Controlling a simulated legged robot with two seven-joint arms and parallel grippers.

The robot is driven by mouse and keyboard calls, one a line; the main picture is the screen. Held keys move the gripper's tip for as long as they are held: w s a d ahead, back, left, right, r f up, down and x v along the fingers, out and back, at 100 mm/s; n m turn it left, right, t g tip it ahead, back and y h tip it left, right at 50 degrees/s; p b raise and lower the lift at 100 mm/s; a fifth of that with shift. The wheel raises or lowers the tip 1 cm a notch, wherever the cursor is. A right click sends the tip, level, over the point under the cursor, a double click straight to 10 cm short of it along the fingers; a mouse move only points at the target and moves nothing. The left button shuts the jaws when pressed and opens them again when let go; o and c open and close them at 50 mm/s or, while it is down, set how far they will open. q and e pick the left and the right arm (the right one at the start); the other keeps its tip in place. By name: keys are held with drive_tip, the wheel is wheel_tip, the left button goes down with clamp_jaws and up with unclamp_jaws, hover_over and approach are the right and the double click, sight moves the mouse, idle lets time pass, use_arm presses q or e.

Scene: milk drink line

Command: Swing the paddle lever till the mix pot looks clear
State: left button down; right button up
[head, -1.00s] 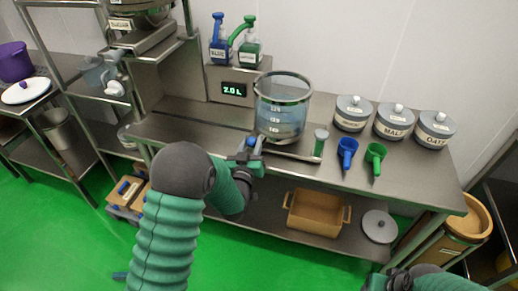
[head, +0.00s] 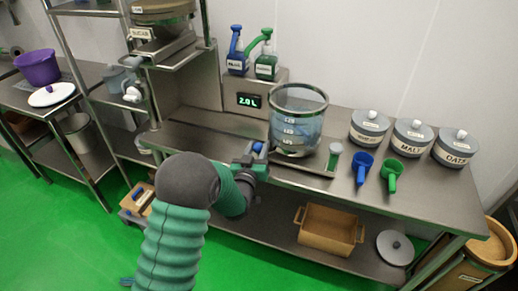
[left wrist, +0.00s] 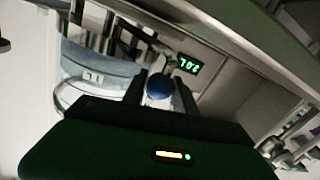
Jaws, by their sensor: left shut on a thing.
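The mix pot (head: 303,113) is a clear, steel-rimmed vessel with white level marks, standing upright on the steel bench. Its contents look pale blue and see-through, with a paler patch near the bottom. The paddle lever's blue knob (head: 257,147) is at the pot's front left. My left gripper (head: 254,155) is shut on this knob, which also shows between the fingers in the left wrist view (left wrist: 158,87). The pot's side (left wrist: 98,75) is left of the knob there. The rest of the lever is mostly hidden by the gripper. My right gripper is out of view.
A green-filled tube (head: 334,157), blue scoop (head: 362,166), green scoop (head: 391,172) and lidded canisters (head: 369,127) stand to the right.

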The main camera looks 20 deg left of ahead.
use_arm(q)
drive_tip(key=c, duration=1)
unclamp_jaws()
drive_tip(key=shift+s, duration=0.1)
drive_tip(key=s+d+p, duration=0.2)
drive_tip(key=s+p, duration=0.5)
drive_tip(key=s, duration=0.9)
drive_tip(key=shift+s+d, duration=0.15)
drive_tip(key=shift+s, duration=0.1)
